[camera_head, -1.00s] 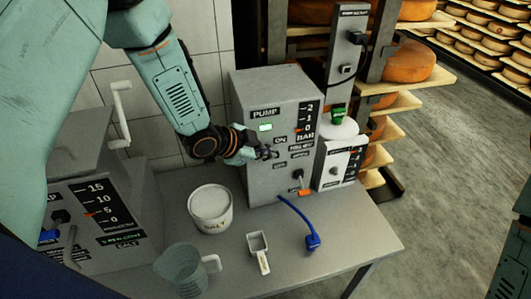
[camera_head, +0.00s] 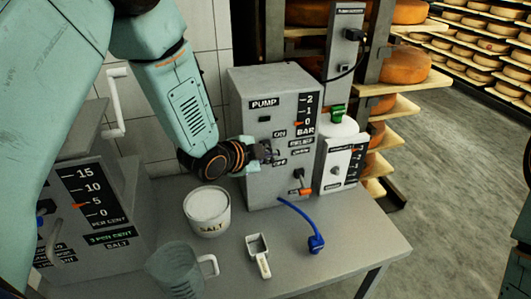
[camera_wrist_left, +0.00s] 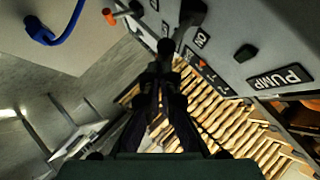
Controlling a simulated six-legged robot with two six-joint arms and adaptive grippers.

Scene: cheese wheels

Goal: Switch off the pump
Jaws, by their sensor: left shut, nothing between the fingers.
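The pump (camera_head: 262,190) is a grey box on the table, with a dark indicator lamp (camera_head: 264,119), a BAR scale and ON and OFF labels. My left gripper (camera_head: 270,155) is shut and empty at the pump's front, between the ON and OFF labels. It largely hides the switch there. In the left wrist view, the closed fingers (camera_wrist_left: 167,50) are close to a dark lever-like part (camera_wrist_left: 192,14) on the pump face; I cannot tell whether they touch. The unlit lamp also shows there (camera_wrist_left: 245,53). My right gripper is not in view.
A salt tub (camera_head: 208,222), a clear jug (camera_head: 175,270), a white scoop (camera_head: 258,255) and a blue hose (camera_head: 300,212) are in front of the pump. A salt unit (camera_head: 80,235) stands left. Cheese shelves (camera_head: 405,105) are behind right. The table's front right is clear.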

